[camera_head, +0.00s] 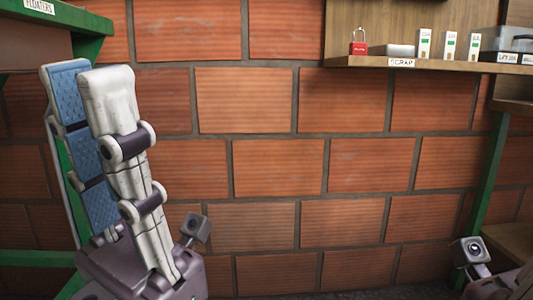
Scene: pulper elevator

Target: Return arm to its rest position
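My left gripper (86,75) is on the left of the head view with its fingers pointing up. One finger has a segmented white back towards me; the other, behind it, shows its blue inner pads. The fingers are apart, and I see nothing held between them. The dark wrist body sits at the bottom, with a small camera (196,228) beside it. Of my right arm, only a wrist camera (470,250) and part of the dark wrist show at the lower right corner. The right gripper's fingers are out of frame.
A brick wall (280,170) fills the middle. A wooden shelf (350,62) at upper right, labelled SCRAP, bears a red padlock (359,44), a grey item and several small boxes (424,44). Green frames stand at left (92,22) and right (490,170). The space between my wrists looks clear.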

